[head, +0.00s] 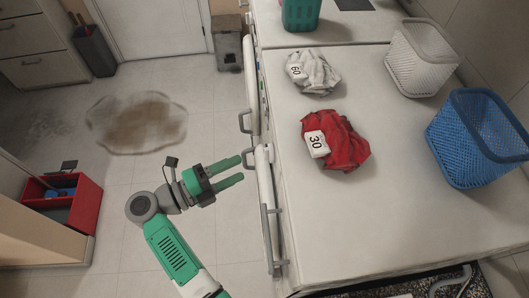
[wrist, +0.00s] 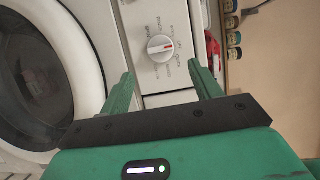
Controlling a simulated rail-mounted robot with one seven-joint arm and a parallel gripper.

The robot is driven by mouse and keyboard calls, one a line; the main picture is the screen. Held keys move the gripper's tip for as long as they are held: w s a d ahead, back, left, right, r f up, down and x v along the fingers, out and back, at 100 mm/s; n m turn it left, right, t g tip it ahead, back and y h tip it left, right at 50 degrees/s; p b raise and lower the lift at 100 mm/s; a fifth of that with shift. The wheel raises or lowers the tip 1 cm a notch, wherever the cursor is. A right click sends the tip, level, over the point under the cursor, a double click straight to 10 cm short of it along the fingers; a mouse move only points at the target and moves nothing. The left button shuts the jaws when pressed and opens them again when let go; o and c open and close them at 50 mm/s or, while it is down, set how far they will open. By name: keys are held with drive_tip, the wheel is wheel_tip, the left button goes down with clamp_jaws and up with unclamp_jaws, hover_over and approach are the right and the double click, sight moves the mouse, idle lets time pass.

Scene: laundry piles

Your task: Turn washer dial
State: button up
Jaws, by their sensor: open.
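The washer dial (wrist: 160,48) is a round white knob with a red mark, set in the white control panel with printing around it in the wrist view. The washer's round door (wrist: 50,75) is at the left of that view. My gripper (wrist: 158,75) is open, its two green fingers apart below the dial and on either side of it, with nothing between them. In the head view my gripper (head: 240,170) is in front of the white machines (head: 330,225), its fingers pointing toward their front. The dial is hidden in the head view.
On the machine tops lie a white cloth (head: 318,73) tagged 60 and a red cloth (head: 347,143) tagged 30. A white basket (head: 420,58), blue basket (head: 478,140) and green container (head: 300,14) stand there too. Handles (head: 247,160) jut from the fronts. A brown stain (head: 137,123) marks the floor.

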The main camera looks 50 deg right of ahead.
sight(269, 153)
drive_tip(key=x, duration=0.7)
drive_tip(key=shift+d+p, duration=0.4)
drive_tip(key=c, duration=1)
drive_tip(key=shift+o, duration=0.2)
drive_tip(key=shift+r, duration=0.15)
drive_tip(key=shift+r+n+y+p, duration=0.15)
drive_tip(key=shift+n+y+p, duration=0.65)
drive_tip(key=shift+n+p, duration=1.05)
drive_tip(key=shift+r+n+y+p, duration=0.1)
drive_tip(key=shift+n+y+p, duration=0.95)
drive_tip(key=shift+p, duration=1.35)
drive_tip(key=shift+f+n+h, duration=0.1)
drive_tip(key=shift+n+h, duration=0.15)
drive_tip(key=shift+n, duration=0.15)
